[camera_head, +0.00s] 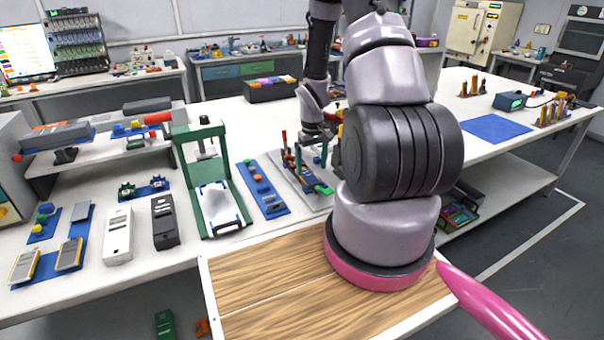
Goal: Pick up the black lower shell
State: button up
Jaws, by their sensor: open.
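A black shell (165,222), a long dark box form, lies on the white table at the left. It is beside a similar white shell (118,236), with a small gap between them. My gripper (311,158) is open and points down above a grey plate with small parts, well to the right of the black shell. My own arm stands in front and hides part of the area around the gripper. I cannot make out anything held between the fingers.
A green press frame (210,190) stands just right of the black shell. A blue strip with buttons (263,188) lies between the press and the grey plate (318,196). A raised shelf (95,152) with tools stands behind the shells. Blue pads (68,253) lie left.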

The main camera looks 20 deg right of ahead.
aim_at(310, 178)
jog(key=f, duration=0.4)
jog(key=shift+w+a+f, duration=0.1)
jog(key=shift+w+f, duration=0.15)
jog(key=shift+c, duration=0.3)
jog(key=c, duration=1.2)
notch_tip(310, 178, up, 10)
